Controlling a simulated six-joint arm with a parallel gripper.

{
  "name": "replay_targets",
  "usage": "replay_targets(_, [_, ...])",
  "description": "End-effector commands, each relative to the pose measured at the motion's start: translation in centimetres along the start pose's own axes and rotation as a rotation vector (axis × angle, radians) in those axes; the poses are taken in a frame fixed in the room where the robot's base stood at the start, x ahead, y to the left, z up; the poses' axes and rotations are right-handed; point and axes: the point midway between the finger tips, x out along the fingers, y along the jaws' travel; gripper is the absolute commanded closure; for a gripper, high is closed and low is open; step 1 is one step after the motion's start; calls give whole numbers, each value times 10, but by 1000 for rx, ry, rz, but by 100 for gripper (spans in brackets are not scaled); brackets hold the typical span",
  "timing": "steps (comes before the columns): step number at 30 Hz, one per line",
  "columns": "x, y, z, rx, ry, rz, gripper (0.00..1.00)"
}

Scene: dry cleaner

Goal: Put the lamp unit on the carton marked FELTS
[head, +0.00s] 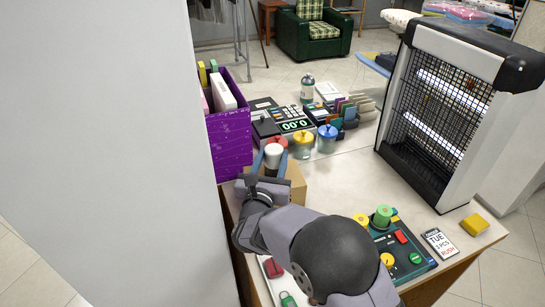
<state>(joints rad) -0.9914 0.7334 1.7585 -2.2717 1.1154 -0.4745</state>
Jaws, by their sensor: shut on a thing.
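My gripper (272,161) is over the left part of the counter, shut on a small white cylindrical thing (273,155). I cannot tell for sure that this is the lamp unit; its lower part is hidden by my gripper and arm. A brown cardboard carton (297,181) stands just below and behind my gripper, largely covered by my arm. No FELTS marking on it shows from here. I cannot tell whether the held thing touches the carton.
A purple bin (230,140) stands close on the left. Jars with yellow (302,143) and blue (327,138) lids stand behind the carton. A large grille-fronted appliance (445,110) is at right. A green button board (405,248) lies in front. The counter's middle right is clear.

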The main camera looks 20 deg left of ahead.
Motion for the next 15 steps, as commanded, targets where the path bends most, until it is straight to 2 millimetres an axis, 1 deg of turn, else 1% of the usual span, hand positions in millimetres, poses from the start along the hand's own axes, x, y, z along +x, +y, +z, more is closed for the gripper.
replay_targets(6, [0,0,-4,0,-1,0,84])
replay_targets(7, [0,0,-5,0,0,0,57])
replay_targets(9, [0,0,-4,0,0,0,40])
replay_targets(15, [0,0,-4,0,0,0,40])
